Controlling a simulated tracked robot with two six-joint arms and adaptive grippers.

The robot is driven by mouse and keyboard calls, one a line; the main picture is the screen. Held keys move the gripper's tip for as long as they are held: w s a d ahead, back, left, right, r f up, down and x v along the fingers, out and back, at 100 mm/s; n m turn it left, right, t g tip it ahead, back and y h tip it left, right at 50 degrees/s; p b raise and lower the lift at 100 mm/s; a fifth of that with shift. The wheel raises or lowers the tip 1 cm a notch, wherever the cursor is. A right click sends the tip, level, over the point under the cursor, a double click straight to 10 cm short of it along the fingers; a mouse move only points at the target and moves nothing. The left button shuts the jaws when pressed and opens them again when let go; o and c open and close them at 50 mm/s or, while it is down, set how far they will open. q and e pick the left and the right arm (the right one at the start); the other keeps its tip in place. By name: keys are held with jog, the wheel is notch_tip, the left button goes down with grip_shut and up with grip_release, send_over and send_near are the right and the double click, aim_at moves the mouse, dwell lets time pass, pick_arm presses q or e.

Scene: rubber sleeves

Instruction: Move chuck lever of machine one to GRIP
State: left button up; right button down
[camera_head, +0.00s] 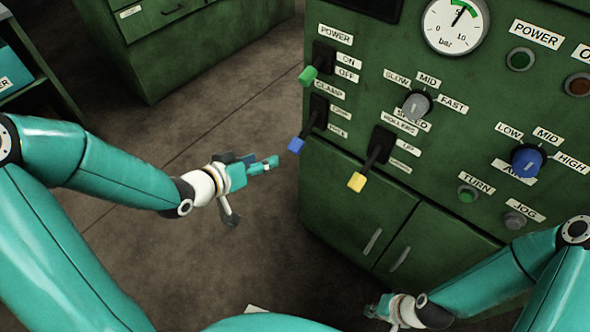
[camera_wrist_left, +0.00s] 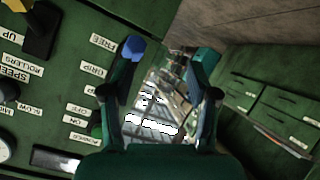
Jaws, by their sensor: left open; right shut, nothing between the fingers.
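The lever with the blue tip (camera_head: 296,145) is on the green machine's front, beside two small labels that read GRIP (camera_wrist_left: 94,67) and FREE (camera_wrist_left: 103,42) in the left wrist view. It slants down, with its tip at or below the lower label, FREE. My left gripper (camera_head: 270,163) is open and empty, a little left of the blue tip in the head view. In the left wrist view the blue tip (camera_wrist_left: 133,48) shows by the end of the left finger; I cannot tell whether they touch. My right gripper (camera_head: 374,308) is shut and empty at the bottom.
A green-tipped POWER lever (camera_head: 308,75) is above and a yellow-tipped ROLLERS lever (camera_head: 357,181) lower right. The panel also has a grey speed knob (camera_head: 417,104) and blue knob (camera_head: 528,160). Green cabinets (camera_head: 170,50) stand behind; floor between is clear.

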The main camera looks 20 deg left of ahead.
aim_at(298, 145)
pick_arm(q)
jog(key=s+a+f+m+t+h+b, duration=0.1)
jog(key=s+f+m+t+h+b, duration=0.3)
jog(key=b, duration=1.6)
pick_arm(e)
notch_tip(298, 145, down, 23)
pick_arm(q)
jog(key=shift+m+t+y, duration=0.3)
jog(key=shift+m+y, duration=0.2)
jog(key=p+x, duration=0.1)
jog(key=x, duration=0.4)
jog(key=r+p+x, duration=0.1)
jog(key=p+x, duration=0.1)
jog(key=x, duration=0.3)
jog(key=d+r+p+x, duration=0.1)
jog(key=p+x, duration=0.1)
jog(key=x, duration=0.2)
jog(key=shift+w+d+r, duration=0.1)
jog(key=shift+d, duration=0.1)
pick_arm(e)
notch_tip(298, 145, up, 6)
jog(key=shift+f, duration=0.25)
